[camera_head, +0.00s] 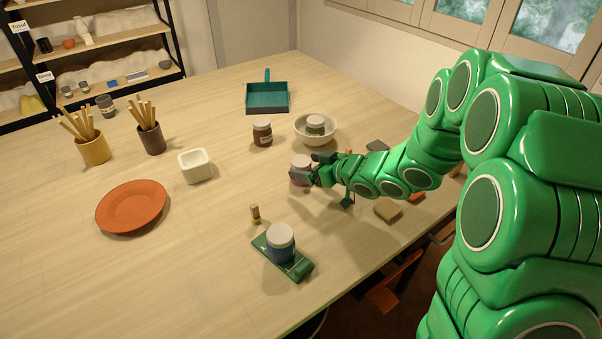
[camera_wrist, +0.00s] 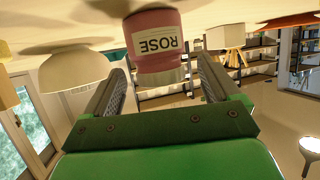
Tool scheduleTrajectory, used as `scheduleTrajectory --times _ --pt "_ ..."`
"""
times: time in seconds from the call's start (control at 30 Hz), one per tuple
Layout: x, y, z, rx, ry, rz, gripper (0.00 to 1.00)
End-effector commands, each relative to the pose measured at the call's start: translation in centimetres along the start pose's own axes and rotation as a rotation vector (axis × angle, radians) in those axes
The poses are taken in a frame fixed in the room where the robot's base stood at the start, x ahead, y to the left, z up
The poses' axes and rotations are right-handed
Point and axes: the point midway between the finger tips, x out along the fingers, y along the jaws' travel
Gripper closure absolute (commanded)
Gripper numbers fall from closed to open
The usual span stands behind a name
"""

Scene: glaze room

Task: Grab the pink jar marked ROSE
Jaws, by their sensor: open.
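The pink jar (camera_wrist: 158,45) marked ROSE shows in the wrist view, which is upside down, with its label facing the camera. It stands between the two spread fingers of my gripper (camera_wrist: 158,88). In the head view the pink jar (camera_head: 301,162) stands upright on the table, partly hidden by my gripper (camera_head: 306,176) at its right front. The gripper is open. I cannot tell whether either finger touches the jar.
A blue jar (camera_head: 281,246) stands on a green object (camera_head: 302,269) in front. A white square dish (camera_head: 208,169) is left.

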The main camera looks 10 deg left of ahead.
Motion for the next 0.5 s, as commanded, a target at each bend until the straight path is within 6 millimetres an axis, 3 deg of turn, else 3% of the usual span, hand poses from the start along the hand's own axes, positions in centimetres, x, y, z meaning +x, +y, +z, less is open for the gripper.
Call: scheduleTrajectory --times 0.5 --pt "4.7 0.0 -0.5 0.001 -0.001 0.000 0.10"
